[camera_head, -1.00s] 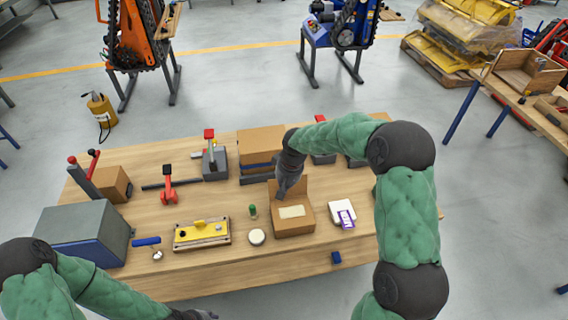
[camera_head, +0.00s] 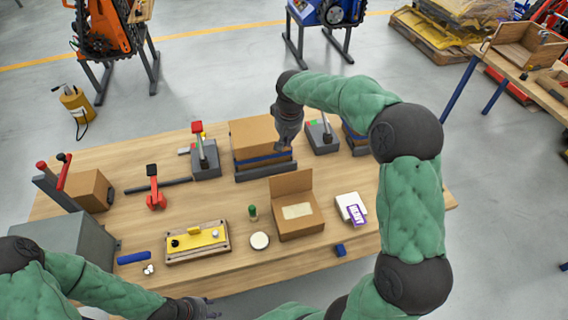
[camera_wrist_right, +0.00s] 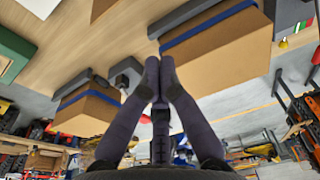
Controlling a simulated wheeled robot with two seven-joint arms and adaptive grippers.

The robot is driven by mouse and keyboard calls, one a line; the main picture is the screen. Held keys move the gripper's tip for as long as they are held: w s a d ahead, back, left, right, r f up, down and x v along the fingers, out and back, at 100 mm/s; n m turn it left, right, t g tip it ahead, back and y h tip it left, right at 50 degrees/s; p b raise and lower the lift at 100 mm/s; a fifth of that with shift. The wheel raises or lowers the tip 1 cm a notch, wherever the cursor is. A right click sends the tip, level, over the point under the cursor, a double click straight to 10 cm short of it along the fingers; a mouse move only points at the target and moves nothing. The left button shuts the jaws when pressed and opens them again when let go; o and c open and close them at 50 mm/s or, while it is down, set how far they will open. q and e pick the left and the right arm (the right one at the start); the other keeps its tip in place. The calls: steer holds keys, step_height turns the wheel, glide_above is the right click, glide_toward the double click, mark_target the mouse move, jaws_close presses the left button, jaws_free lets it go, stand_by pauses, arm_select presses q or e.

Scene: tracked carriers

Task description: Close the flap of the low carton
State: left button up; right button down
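The low carton (camera_head: 298,226) stands on the wooden table, right of its middle. Its flap (camera_head: 291,183) stands up along the back edge, so the carton is open, and a pale label or sheet shows inside it. My right gripper (camera_head: 284,147) is above and behind the flap, in front of the strapped carton, apart from the flap. In the right wrist view its two fingers (camera_wrist_right: 160,63) come together at the tips with nothing between them. My left gripper (camera_head: 209,308) is low at the table's front edge, and its finger opening is too small to judge.
A larger carton with a blue strap (camera_head: 258,136) stands behind the low carton; it also fills the right wrist view (camera_wrist_right: 220,58). A white box (camera_head: 346,203) lies to the right; a round white lid (camera_head: 259,241) and yellow fixture (camera_head: 199,239) lie to the left.

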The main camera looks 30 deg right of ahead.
steer(key=b, duration=0.3)
glide_above(291, 183)
steer(key=w, duration=0.3)
step_height(291, 183, down, 10)
steer(key=shift+d+r, duration=0.2)
steer(key=shift+d, duration=0.1)
steer(key=shift+w, duration=0.15)
